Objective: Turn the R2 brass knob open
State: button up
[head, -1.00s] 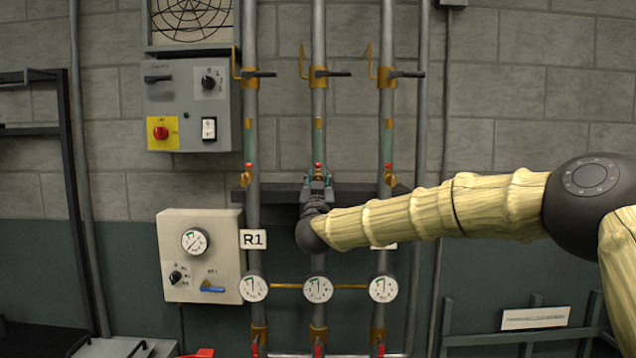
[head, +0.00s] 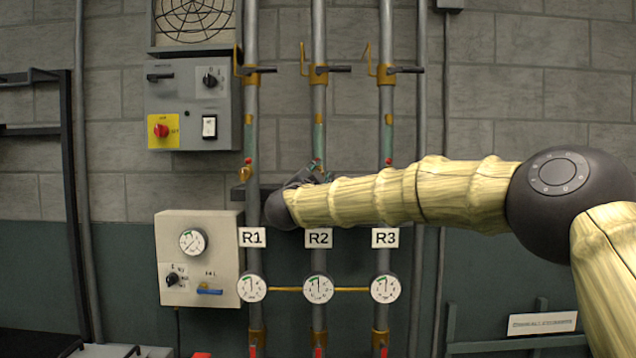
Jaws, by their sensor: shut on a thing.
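The R2 label (head: 318,238) is on the middle of three vertical pipes. My gripper (head: 316,172) is at that pipe, above the label, shut on the R2 brass knob. The knob is almost wholly hidden by the gripper and wrist; only a small bit of red shows at the fingertips. How far the knob is turned cannot be seen. The R2 gauge (head: 318,288) is below the label; its reading is too small to tell.
The R3 pipe (head: 386,120) stands to the right, with my forearm across it below its red-topped valve. Yellow-handled valves with black levers (head: 330,69) are above. A grey switch box (head: 190,103) and a cream gauge box (head: 198,258) are at the left.

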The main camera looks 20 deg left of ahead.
jog(key=m, duration=0.2)
jog(key=m+g+h+b, duration=0.1)
jog(key=m, duration=0.2)
jog(key=shift+g, duration=0.3)
jog(key=shift+m+g+h, duration=0.3)
jog(key=shift+m+g, duration=0.3)
jog(key=shift+m, duration=1.2)
jog(key=o, duration=1)
jog(key=s, duration=0.4)
jog(key=s+a, duration=0.1)
jog(key=s, duration=0.6)
jog(key=shift+s+a, duration=0.15)
jog(key=shift+s, duration=0.25)
